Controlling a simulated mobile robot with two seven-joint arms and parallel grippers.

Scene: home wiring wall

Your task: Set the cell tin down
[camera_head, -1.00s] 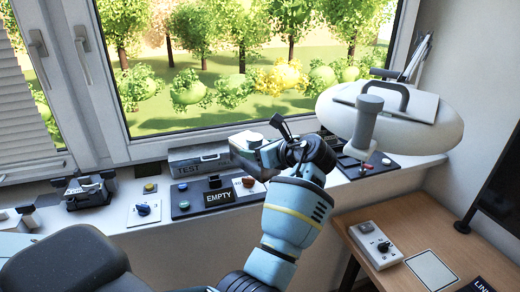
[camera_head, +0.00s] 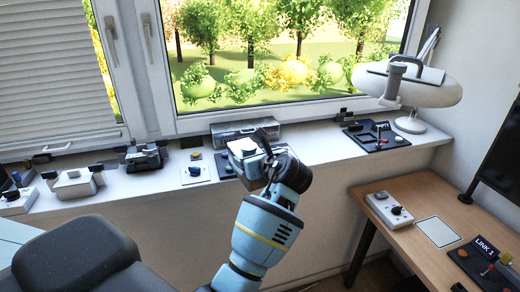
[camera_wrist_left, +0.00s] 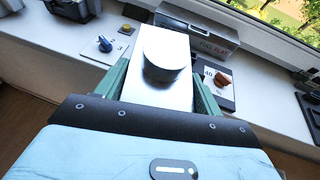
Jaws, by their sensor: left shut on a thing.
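My left gripper (camera_head: 256,168) is shut on a pale box-shaped tin (camera_head: 243,149), which I take to be the cell tin. In the left wrist view the tin (camera_wrist_left: 183,96) has a flat silvery top with a short round knob, and the green fingers (camera_wrist_left: 160,92) grip it on both sides. It is over the window sill (camera_head: 310,149), in front of the grey case (camera_head: 250,130). The tin's underside is hidden, so I cannot tell if it touches anything. My right gripper is not in view.
A plate with a blue dial (camera_head: 195,172) is left of the tin. A dark panel (camera_head: 226,166) is partly hidden behind the gripper. A lamp (camera_head: 412,90) and another dark panel (camera_head: 376,138) are at right.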

